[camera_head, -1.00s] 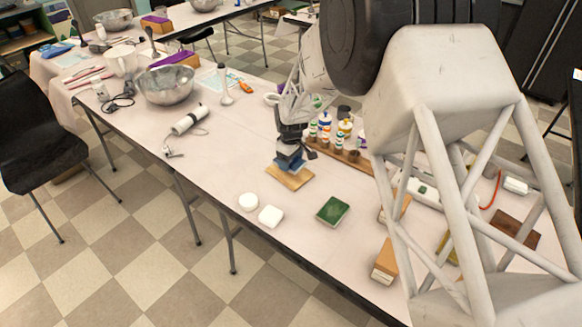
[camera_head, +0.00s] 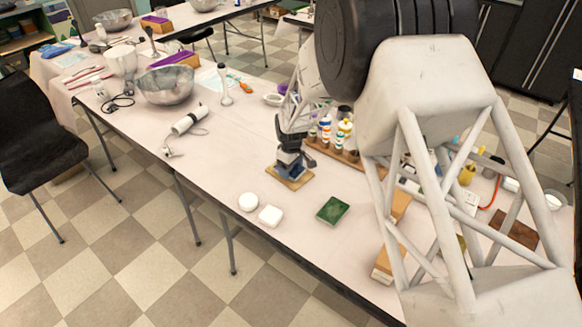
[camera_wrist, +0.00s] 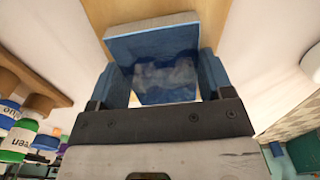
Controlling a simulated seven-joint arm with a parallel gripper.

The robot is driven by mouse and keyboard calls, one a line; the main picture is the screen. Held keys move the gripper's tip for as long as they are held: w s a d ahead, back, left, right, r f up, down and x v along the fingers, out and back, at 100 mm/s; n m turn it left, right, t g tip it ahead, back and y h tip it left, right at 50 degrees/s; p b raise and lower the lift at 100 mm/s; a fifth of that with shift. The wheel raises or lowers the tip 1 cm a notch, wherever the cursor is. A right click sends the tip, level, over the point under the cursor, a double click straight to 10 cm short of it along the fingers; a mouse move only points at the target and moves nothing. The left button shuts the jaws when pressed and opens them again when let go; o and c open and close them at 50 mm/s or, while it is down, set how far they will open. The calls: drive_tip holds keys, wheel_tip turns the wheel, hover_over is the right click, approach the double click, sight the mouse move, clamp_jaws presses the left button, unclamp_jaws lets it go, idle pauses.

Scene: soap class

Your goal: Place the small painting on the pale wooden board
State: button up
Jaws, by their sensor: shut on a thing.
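The small painting (camera_wrist: 160,70), a blue canvas with a pale edge, is between the fingers of my gripper (camera_wrist: 158,82) in the wrist view. My gripper is shut on it. The pale wooden board (camera_wrist: 213,18) lies beyond and below the painting in that view. In the head view my gripper (camera_head: 290,163) is right over the board (camera_head: 298,183), with the painting low at its tips. I cannot tell whether the painting touches the board.
Paint bottles (camera_head: 326,130) stand in a wooden rack close to the right of my gripper. Two white soaps (camera_head: 269,215) and a green block (camera_head: 333,210) lie nearer the table's front edge. The table (camera_head: 225,150) is clear to the left of the board.

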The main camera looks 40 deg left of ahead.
sight(291, 169)
drive_tip(key=o, duration=0.9)
wheel_tip(291, 169, up, 12)
idle(0.4)
drive_tip(key=shift+r, duration=0.1)
idle(0.7)
